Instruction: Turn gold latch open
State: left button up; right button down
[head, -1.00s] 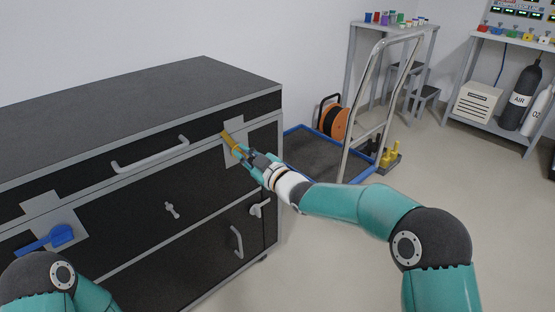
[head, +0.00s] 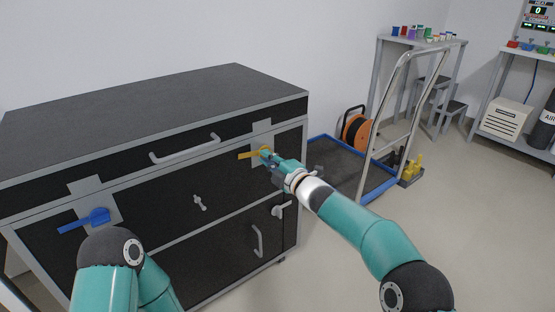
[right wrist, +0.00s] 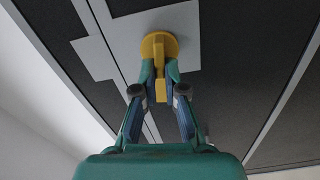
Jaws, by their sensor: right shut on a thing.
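The gold latch (head: 248,155) is on a light grey plate at the upper right of the black cabinet's front. Its lever points left, nearly level, in the head view. My right gripper (head: 265,154) is at the latch, its fingers shut on it near the round hub. In the right wrist view the latch's round hub (right wrist: 158,43) lies against the plate, and its lever runs between the two fingertips (right wrist: 160,76). My left gripper is out of view; only part of my left arm shows at the lower left.
The black cabinet (head: 150,105) also bears a blue latch (head: 98,217) at left, a long grey handle (head: 185,150) and a small T-shaped knob (head: 199,202). A trolley (head: 335,157) with an orange reel (head: 356,133) stands right of it.

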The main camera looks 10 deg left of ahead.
jog(key=shift+s+a+f+n+b, duration=0.15)
jog(key=shift+f+n+b, duration=0.35)
jog(key=shift+n, duration=0.5)
jog(key=c, duration=1.2)
grip_release()
jog(key=shift+c, duration=0.2)
jog(key=shift+r, duration=0.1)
jog(key=shift+r, duration=0.1)
jog(key=v, duration=1.2)
